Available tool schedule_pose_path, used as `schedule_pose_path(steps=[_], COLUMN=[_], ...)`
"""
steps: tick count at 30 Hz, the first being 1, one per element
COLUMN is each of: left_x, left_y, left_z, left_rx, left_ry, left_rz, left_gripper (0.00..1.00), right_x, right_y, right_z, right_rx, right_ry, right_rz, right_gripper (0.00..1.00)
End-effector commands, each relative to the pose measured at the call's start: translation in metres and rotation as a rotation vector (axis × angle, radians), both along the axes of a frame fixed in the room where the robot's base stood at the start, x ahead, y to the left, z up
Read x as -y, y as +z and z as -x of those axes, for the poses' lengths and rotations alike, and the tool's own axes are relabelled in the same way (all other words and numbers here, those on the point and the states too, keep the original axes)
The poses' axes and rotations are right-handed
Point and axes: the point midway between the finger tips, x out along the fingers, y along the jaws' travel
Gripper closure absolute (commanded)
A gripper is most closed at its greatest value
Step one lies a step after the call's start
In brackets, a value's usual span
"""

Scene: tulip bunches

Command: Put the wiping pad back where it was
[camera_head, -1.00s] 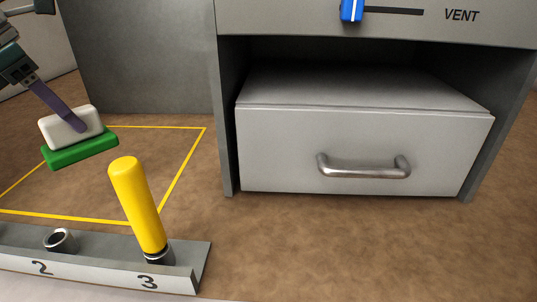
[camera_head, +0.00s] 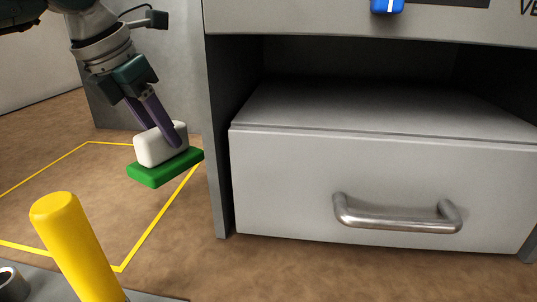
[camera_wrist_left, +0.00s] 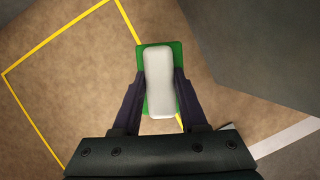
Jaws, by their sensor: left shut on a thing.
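The wiping pad (camera_head: 165,167) has a green base and a white grip block on top. My left gripper (camera_head: 160,138) is shut on the white block and holds the pad in the air, near the cabinet's left side panel. In the left wrist view the pad (camera_wrist_left: 174,52) lies lengthwise between the two purple fingers (camera_wrist_left: 157,92). A yellow outlined square (camera_head: 88,143) is marked on the brown surface below and to the left of the pad. My right gripper is not in view.
A grey cabinet holds a drawer (camera_head: 300,190) with a metal handle (camera_head: 398,218); a blue slider knob (camera_head: 387,5) is above. The brown surface inside the outline looks clear.

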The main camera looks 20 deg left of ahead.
Motion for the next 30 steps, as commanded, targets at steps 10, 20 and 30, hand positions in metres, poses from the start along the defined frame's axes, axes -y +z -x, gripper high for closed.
schedule_pose_path(steps=[10, 20, 30], left_x=[0.034, 0.034, 0.038], left_y=[-0.02, -0.064, -0.07], left_z=[-0.008, -0.008, -0.009], left_rx=[0.0, -0.002, 0.0], left_ry=[0.002, 0.001, 0.001], left_rz=[0.0, 0.0, 0.0], left_gripper=[1.0, 1.0, 1.0], right_x=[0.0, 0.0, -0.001], right_y=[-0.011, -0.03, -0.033], right_z=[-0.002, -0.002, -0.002], right_rx=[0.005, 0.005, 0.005], right_ry=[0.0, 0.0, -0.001], right_rz=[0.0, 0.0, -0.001], right_gripper=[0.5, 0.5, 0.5])
